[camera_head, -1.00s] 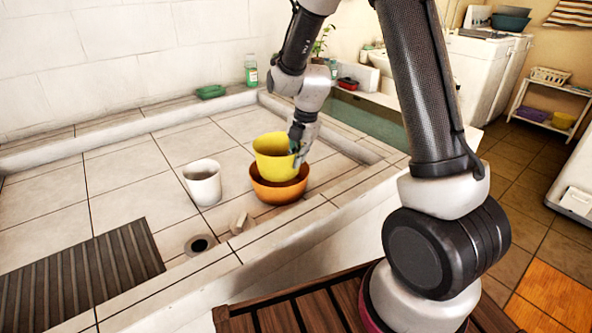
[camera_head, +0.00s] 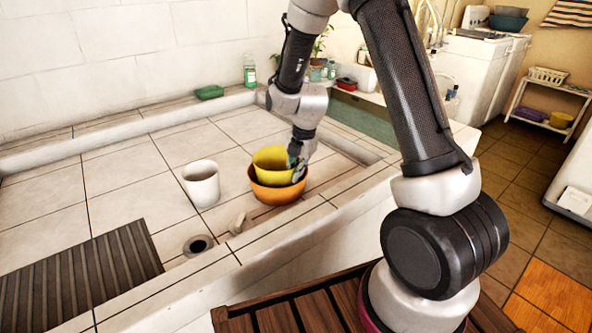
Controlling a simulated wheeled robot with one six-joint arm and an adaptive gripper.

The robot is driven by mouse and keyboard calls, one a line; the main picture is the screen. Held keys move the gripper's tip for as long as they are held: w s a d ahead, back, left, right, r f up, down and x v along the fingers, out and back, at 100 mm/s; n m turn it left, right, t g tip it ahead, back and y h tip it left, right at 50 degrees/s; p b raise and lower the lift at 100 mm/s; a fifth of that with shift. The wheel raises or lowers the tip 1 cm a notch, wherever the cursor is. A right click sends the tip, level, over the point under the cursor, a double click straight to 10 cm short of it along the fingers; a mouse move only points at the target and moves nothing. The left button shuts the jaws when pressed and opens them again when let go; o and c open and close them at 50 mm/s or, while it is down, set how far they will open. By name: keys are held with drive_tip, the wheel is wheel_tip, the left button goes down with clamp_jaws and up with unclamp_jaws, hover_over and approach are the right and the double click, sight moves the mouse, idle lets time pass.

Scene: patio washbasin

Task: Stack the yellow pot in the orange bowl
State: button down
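The yellow pot (camera_head: 270,163) sits upright with its lower part inside the orange bowl (camera_head: 275,193), its rim standing above the bowl's rim. The orange bowl rests on the tiled basin floor. My gripper (camera_head: 296,172) is at the right side of the yellow pot, by its rim. The fingertips are small and partly hidden by the pot, so I cannot tell whether they still press on its wall or have parted.
A white pot (camera_head: 201,185) stands left of the bowl. A drain hole (camera_head: 198,245) and a small pale block (camera_head: 238,223) lie in front. A dark ribbed mat (camera_head: 85,278) is at the lower left. A green sponge (camera_head: 209,92) and a bottle (camera_head: 250,71) are on the back ledge.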

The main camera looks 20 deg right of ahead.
drive_tip(key=c, duration=1.6)
unclamp_jaws()
drive_tip(key=shift+c, duration=0.2)
drive_tip(key=s+d+r+m, duration=0.2)
drive_tip(key=s+r, duration=0.1)
drive_tip(key=r, duration=0.6)
drive_tip(key=s+d+r+m, duration=0.1)
drive_tip(key=s+r+m, duration=0.15)
drive_tip(key=r, duration=0.75)
drive_tip(key=s+d+r+m+t, duration=0.1)
drive_tip(key=s+d+r+m, duration=0.1)
drive_tip(key=s+m, duration=0.5)
drive_tip(key=s+d+r+m, duration=0.3)
drive_tip(key=s+m, duration=0.4)
drive_tip(key=s, duration=0.1)
drive_tip(key=s+d+r+m+t+h, duration=0.1)
drive_tip(key=s+d+r+m, duration=0.1)
drive_tip(key=s+m, duration=0.5)
drive_tip(key=shift+s+d+r+t, duration=0.3)
drive_tip(key=shift+s+r, duration=0.2)
drive_tip(key=shift+r, duration=0.25)
